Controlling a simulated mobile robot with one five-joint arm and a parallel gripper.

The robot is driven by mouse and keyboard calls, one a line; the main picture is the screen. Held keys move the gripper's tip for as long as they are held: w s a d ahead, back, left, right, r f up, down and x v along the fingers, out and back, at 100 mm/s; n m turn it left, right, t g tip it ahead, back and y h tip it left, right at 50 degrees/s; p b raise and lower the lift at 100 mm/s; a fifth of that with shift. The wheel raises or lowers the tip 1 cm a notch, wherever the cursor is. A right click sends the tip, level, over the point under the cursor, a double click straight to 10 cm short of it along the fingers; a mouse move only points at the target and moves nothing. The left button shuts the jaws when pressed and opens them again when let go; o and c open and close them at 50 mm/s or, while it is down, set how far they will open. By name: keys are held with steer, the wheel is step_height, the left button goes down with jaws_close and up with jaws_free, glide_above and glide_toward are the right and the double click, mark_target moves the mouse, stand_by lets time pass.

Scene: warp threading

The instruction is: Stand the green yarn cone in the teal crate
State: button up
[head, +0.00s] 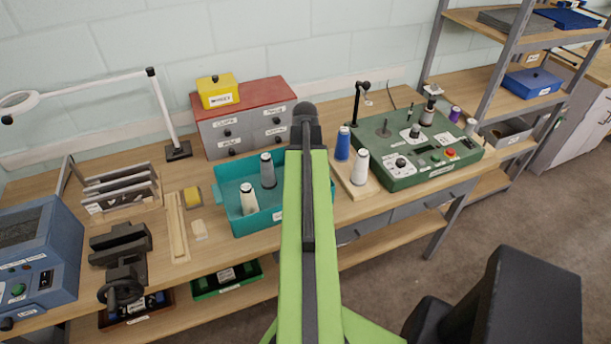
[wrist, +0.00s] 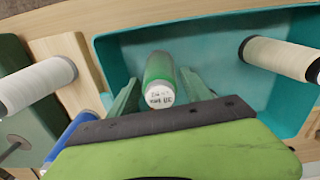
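The green yarn cone (wrist: 159,72) is upright between the fingers of my gripper (wrist: 160,78) in the wrist view, its labelled end toward the camera. It is over or in the teal crate (wrist: 120,58), close to a side wall. Whether it rests on the crate floor is not clear. The fingers flank the cone, but I cannot tell whether they press on it. In the head view the teal crate (head: 232,166) is on the bench, and my green arm hides the green cone and gripper. A cream cone (head: 249,199) and a grey cone (head: 267,171) stand in the crate.
A blue cone (head: 342,144) and a white cone (head: 360,167) stand on a wooden board just right of the crate. The green control panel (head: 415,147) is further right. A drawer cabinet (head: 243,118) stands behind the crate, and a vise (head: 122,255) sits to the left.

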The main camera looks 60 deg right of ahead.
steer(key=shift+o, duration=0.6)
step_height(320, 180, up, 12)
steer(key=p, duration=1.2)
steer(key=shift+r, duration=0.15)
steer(key=w+a+n, duration=0.2)
steer(key=w+a, duration=0.7)
steer(key=a, duration=0.3)
steer(key=w+a+n, duration=0.1)
steer(key=w+a, duration=0.8)
steer(key=a, duration=0.3)
steer(key=w+a+n, duration=0.1)
steer(key=a, duration=1.2)
steer(key=w+a+n, duration=0.2)
steer(key=a, duration=1.1)
steer(key=shift+w, duration=0.3)
